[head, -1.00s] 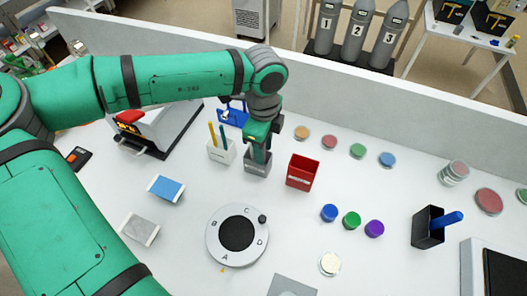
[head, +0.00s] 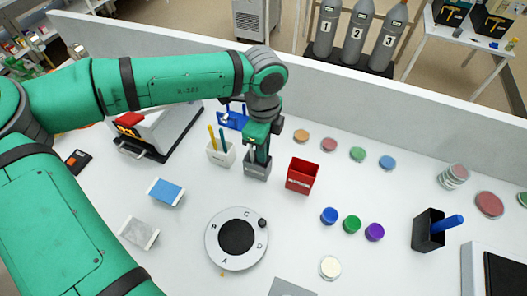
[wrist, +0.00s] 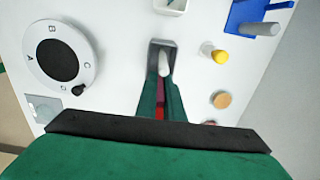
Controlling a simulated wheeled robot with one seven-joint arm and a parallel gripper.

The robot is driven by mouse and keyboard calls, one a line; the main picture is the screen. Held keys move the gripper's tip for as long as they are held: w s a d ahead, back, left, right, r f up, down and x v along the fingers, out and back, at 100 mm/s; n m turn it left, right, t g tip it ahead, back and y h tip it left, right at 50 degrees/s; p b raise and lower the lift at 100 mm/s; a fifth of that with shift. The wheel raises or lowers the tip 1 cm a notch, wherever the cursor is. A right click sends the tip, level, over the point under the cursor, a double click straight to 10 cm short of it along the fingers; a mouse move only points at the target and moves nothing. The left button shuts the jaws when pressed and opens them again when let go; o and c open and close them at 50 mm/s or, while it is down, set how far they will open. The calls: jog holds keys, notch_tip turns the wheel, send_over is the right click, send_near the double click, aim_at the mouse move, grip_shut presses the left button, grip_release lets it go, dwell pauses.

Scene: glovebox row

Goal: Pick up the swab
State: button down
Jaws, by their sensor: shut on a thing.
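My gripper (wrist: 163,82) points down over a small grey holder (head: 257,173), with its fingertips at the holder's mouth. In the wrist view the fingers are shut on the swab (wrist: 164,65), whose pale, rounded end shows between them, inside the outline of the grey holder (wrist: 152,47). The rest of the swab is hidden by the fingers. In the head view the fingers hide the swab. I cannot tell whether the swab touches the holder's bottom.
A white holder with pens (head: 221,153) stands close on the left and a red bin (head: 302,175) close on the right. A blue rack (head: 232,119) is behind. A lettered dial (head: 211,239) lies in front. Coloured caps and a black holder (head: 428,229) stand farther right.

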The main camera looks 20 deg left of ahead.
notch_tip(320, 180, up, 9)
jog(key=shift+r, duration=0.1)
jog(key=shift+s, duration=0.1)
dwell(0.3)
dwell(0.9)
jog(key=shift+d, duration=0.1)
dwell(0.4)
dwell(0.4)
